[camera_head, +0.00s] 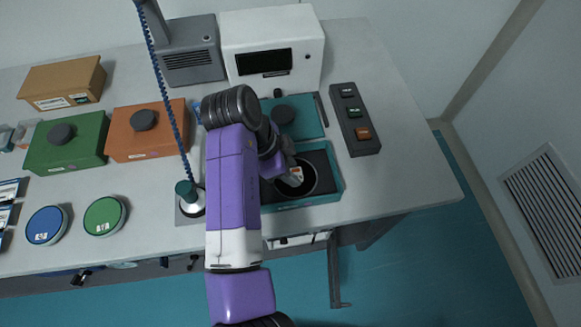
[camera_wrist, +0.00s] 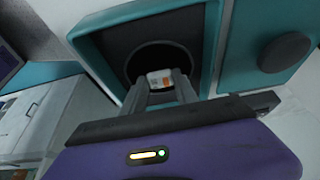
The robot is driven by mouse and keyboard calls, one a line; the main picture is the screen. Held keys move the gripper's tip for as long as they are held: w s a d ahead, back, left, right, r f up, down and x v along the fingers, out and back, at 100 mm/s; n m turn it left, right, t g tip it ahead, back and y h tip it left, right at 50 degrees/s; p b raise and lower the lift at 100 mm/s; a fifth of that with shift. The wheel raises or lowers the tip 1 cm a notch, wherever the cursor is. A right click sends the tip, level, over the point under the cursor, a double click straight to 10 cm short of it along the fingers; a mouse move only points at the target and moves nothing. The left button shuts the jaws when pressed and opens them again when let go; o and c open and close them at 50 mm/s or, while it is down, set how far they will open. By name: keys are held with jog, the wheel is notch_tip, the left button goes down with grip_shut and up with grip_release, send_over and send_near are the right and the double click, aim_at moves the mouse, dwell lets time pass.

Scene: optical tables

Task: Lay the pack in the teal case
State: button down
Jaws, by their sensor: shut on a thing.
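The teal case (camera_head: 338,190) lies open on the table, with a dark lining and a round dark recess; its teal rim also shows in the wrist view (camera_wrist: 88,47). Its teal lid (camera_head: 311,120) with a dark round knob lies behind it, and on the right in the wrist view (camera_wrist: 247,78). My gripper (camera_wrist: 161,84) is shut on the small white pack (camera_wrist: 158,75), which has an orange mark. The pack (camera_head: 296,173) is at the recess; I cannot tell whether it touches the bottom. My arm hides the case's left part in the head view.
A green case (camera_head: 68,152) and an orange case (camera_head: 147,145), both closed, stand left. A dark button box (camera_head: 353,122) stands right, and a white device (camera_head: 272,30) behind. A blue coiled cord (camera_head: 163,90) hangs left of my arm. The table's right end is clear.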

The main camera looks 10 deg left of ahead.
jog(key=shift+f, duration=0.25)
jog(key=c, duration=0.9)
grip_release()
jog(key=shift+c, duration=0.2)
jog(key=b+v, duration=0.2)
jog(key=v, duration=1)
jog(key=shift+r, duration=0.1)
